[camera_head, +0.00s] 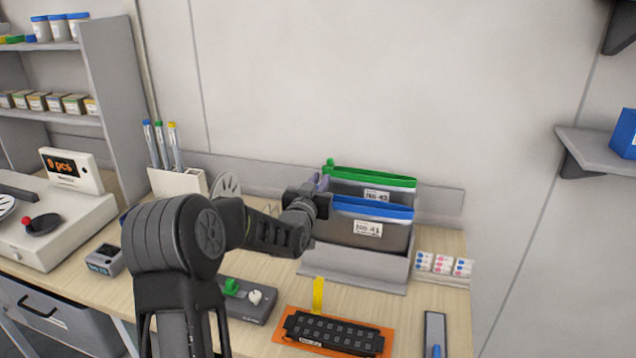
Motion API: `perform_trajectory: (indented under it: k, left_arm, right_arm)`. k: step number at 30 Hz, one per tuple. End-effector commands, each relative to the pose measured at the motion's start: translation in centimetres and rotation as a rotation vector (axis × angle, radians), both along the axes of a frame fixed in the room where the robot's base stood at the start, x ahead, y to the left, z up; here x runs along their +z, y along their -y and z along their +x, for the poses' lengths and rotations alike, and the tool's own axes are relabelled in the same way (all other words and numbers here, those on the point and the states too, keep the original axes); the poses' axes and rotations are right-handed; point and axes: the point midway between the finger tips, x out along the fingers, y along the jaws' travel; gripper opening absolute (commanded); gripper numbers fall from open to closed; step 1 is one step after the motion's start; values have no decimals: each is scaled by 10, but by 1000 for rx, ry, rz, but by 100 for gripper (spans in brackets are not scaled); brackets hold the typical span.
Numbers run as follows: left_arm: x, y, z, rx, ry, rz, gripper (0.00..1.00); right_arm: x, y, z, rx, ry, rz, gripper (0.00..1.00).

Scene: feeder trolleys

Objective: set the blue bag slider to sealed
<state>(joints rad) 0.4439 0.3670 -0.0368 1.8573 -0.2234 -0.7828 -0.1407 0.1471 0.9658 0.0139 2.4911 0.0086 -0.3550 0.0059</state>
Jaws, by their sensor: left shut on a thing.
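The blue bag (378,239), labelled No 41, stands upright in a grey holder with its blue zip strip (375,209) along the top. My left gripper (319,190) is at the left end of this strip, shut on the slider there. The gripper hides the slider itself. My right gripper is not in view.
A green-topped bag (378,178), labelled No 43, stands close behind, its green slider (329,163) at the left end. The grey holder (355,272) sits on the wooden bench. An orange tray with a black strip (335,331) lies in front. A pen holder (177,182) stands left.

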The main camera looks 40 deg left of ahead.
Motion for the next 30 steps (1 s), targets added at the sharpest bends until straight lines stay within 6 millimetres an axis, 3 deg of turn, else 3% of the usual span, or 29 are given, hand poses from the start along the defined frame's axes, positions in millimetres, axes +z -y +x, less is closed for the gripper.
perform_trajectory:
  k: [8,13,21,25,30]
  left_arm:
    - [-5,46,16,-8,4,-2,0]
    - [-4,91,31,-9,3,-2,0]
    - [0,164,57,-8,0,-1,0]
    - [0,189,66,-6,-1,-1,0]
    - [0,207,73,-3,0,0,0]
  right_arm:
    - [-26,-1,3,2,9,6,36]
    - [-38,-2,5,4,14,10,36]
    - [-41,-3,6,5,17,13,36]
    - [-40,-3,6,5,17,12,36]
    - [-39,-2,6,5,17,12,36]
